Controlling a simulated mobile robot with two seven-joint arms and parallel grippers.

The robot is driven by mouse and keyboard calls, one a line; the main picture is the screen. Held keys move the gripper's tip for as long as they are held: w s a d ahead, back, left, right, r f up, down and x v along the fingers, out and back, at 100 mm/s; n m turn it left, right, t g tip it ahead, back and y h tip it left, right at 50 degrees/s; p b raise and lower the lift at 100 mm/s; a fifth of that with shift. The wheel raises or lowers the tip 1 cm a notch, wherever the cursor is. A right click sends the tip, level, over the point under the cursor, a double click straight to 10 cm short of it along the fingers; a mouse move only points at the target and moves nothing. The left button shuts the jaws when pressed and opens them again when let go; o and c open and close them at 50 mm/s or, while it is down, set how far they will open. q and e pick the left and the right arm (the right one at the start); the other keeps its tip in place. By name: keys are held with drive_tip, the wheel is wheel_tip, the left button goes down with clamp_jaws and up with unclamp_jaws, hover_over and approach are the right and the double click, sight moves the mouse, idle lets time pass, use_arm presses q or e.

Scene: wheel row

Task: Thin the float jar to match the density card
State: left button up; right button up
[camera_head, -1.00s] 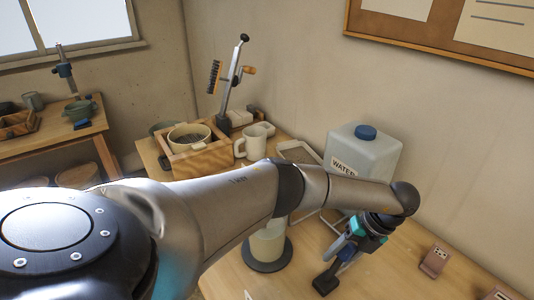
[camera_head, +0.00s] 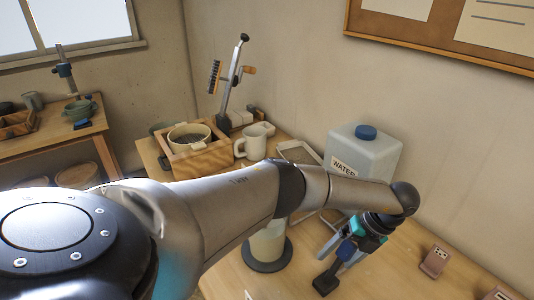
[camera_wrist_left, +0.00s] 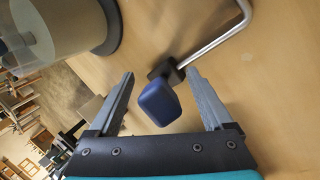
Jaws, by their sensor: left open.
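A pale cylindrical jar (camera_head: 268,243) stands on a dark round base below my left arm; my arm hides its top. It also shows at the upper left of the left wrist view (camera_wrist_left: 62,32). A white water container (camera_head: 365,158) with a blue cap and a "WATER" label stands behind my arm. My left gripper (camera_wrist_left: 160,74) is open. A blue knob (camera_wrist_left: 159,103) at the end of a bent metal rod (camera_wrist_left: 218,38) lies between its fingers in the wrist view, with gaps on both sides. I cannot make out a density card for sure.
A wooden crate (camera_head: 207,158) with a pot, a white mug (camera_head: 252,142) and a tray (camera_head: 298,152) stand at the back of the table. A small pinkish block (camera_head: 434,260) with dark marks is at right. Bare tabletop (camera_head: 400,275) lies right of the gripper.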

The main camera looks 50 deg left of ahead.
sight(354, 245)
use_arm(q)
drive_tip(key=shift+r, duration=0.1)
drive_tip(key=shift+p+v, duration=1.25)
drive_tip(key=shift+v, duration=2.2)
